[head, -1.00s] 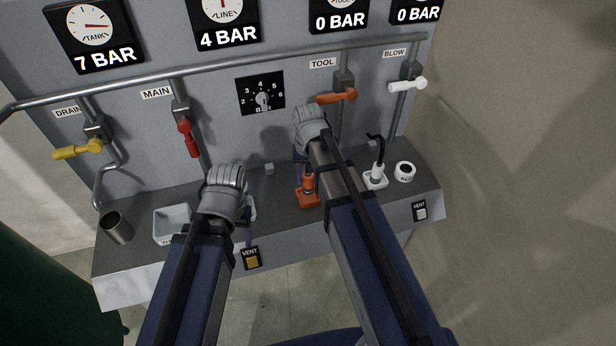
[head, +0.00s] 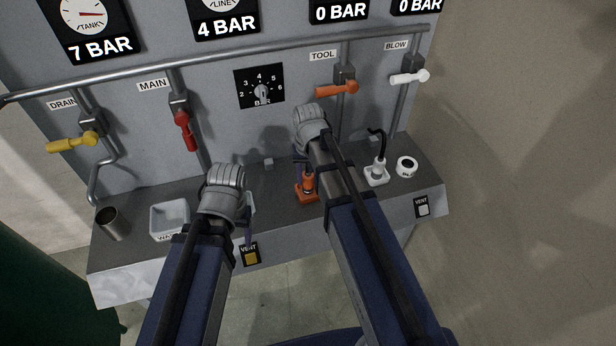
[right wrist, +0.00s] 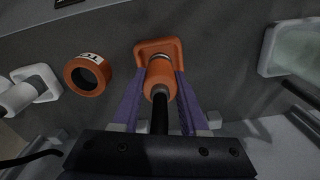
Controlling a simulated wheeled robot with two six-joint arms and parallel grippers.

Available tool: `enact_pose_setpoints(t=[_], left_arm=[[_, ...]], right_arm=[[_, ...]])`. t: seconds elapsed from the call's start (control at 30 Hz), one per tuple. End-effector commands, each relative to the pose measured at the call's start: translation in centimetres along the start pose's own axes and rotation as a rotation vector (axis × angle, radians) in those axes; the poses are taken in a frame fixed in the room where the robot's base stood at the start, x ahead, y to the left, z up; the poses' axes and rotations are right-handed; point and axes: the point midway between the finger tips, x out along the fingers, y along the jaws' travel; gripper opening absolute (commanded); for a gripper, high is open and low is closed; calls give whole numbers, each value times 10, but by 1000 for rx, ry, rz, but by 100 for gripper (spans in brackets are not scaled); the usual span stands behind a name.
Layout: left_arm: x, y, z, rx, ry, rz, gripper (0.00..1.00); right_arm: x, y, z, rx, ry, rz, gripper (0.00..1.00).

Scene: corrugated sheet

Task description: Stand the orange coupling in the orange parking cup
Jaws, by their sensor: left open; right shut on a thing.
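The orange coupling (right wrist: 159,82), with a black hose end, is upright at the orange parking cup (right wrist: 172,47); both also show in the head view, the coupling (head: 308,182) above the cup's square base (head: 305,197). It lines up with the cup and appears to stand in it; how deep it sits I cannot tell. My right gripper (right wrist: 158,92) is shut on the coupling, one purple finger on each side. My left gripper (head: 247,215) is open above the front of the bench, left of the cup, its fingers partly hidden by its wrist.
An orange ring (right wrist: 88,75) lies beside the cup in the right wrist view. A white coupling in its cup (head: 376,177) and a white ring (head: 406,166) are to the right. A tray (head: 169,221) and metal cup (head: 112,223) are left. An orange valve handle (head: 337,88) is above.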

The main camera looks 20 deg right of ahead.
Motion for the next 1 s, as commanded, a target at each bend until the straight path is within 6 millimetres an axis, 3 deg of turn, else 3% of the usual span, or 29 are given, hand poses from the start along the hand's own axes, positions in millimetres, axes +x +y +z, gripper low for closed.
enact_pose_setpoints(t=[0.43, 0.47, 0.73, 1.0], left_arm=[[12, 1, -1, 0, 0, 0, 63], [10, 1, -1, 0, 0, 0, 63], [10, 1, -1, 0, 0, 0, 63], [10, 1, -1, 0, 0, 0, 63]], right_arm=[[12, 0, 0, 0, 0, 0, 0], [10, 0, 0, 0, 0, 0, 46], [10, 0, 0, 0, 0, 0, 77], [10, 0, 0, 0, 0, 0, 78]])
